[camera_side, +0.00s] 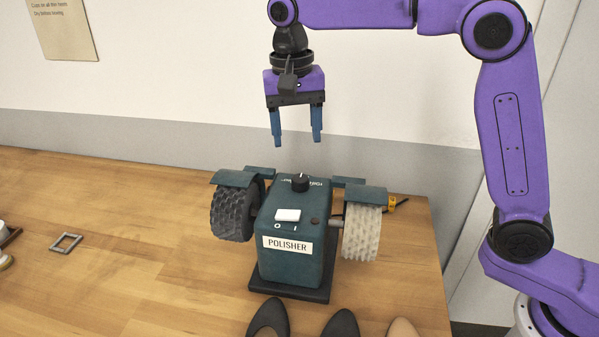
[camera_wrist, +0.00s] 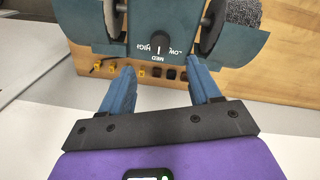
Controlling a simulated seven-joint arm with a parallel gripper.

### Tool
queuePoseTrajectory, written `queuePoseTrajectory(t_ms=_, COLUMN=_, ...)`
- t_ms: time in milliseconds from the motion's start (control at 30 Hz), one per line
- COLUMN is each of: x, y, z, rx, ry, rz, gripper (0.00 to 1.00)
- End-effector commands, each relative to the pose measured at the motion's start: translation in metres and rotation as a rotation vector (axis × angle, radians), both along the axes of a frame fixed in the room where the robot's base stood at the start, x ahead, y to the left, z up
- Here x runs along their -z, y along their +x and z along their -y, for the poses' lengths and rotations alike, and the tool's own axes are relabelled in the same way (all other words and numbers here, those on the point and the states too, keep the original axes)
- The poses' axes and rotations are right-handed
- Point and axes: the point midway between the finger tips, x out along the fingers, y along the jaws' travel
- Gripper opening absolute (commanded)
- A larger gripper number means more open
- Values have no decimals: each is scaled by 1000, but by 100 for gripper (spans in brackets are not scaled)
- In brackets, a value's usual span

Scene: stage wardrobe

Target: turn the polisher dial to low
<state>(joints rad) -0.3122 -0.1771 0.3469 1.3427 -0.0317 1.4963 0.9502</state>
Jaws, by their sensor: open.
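The polisher is a dark teal box (camera_side: 290,262) labelled POLISHER, upright on a dark base on the wooden table. Its black round dial (camera_side: 300,182) sits on top towards the back. In the wrist view the dial (camera_wrist: 160,42) shows a white pointer line facing the word MED, with HIGH to the left and LOW to the right, all appearing upside down. My gripper (camera_side: 296,141) is above the dial, pointing down, open and empty. The wrist view shows its two blue fingers (camera_wrist: 160,76) spread apart, clear of the dial.
A dark treaded wheel (camera_side: 234,212) and a pale wheel (camera_side: 361,233) flank the box under teal guards. A white rocker switch (camera_side: 287,215) is in front of the dial. Several shoes (camera_side: 342,325) stand at the front. A small square frame (camera_side: 66,243) lies left; the table's left middle is clear.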

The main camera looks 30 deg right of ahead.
Motion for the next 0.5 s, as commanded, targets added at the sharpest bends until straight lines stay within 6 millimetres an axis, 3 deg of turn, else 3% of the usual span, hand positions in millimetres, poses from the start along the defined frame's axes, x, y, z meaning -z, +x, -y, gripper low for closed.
queuePoseTrajectory(t_ms=300, x=57, y=-2, z=3, rx=-1, ry=-2, rz=-3, gripper=62)
queuePoseTrajectory(t_ms=500, x=84, y=-3, z=5, rx=0, ry=-1, rz=-2, gripper=62)
